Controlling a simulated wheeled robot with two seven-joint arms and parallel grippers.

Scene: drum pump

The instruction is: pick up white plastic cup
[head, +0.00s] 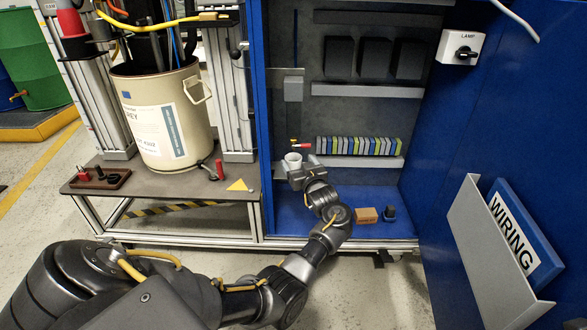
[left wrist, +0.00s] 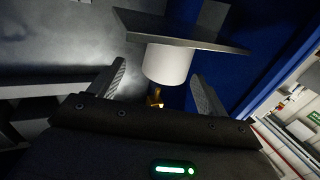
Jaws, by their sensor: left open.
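The white plastic cup (head: 292,160) stands at the left inside the blue cabinet, just beyond my left gripper (head: 301,174). In the left wrist view the picture is turned over. There the cup (left wrist: 168,64) rests against a grey shelf (left wrist: 205,37). The fingers of my left gripper (left wrist: 159,70) are apart, one to each side of the cup, with gaps visible; they do not grip it. Part of the cup is hidden behind the gripper in the head view. My right gripper does not show.
A row of coloured modules (head: 358,146) is right of the cup. A red-handled fitting (head: 300,143) is close behind it. A brown block (head: 367,215) and a dark knob (head: 389,213) stand on the cabinet floor. The cabinet's left wall (head: 258,100) is close by.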

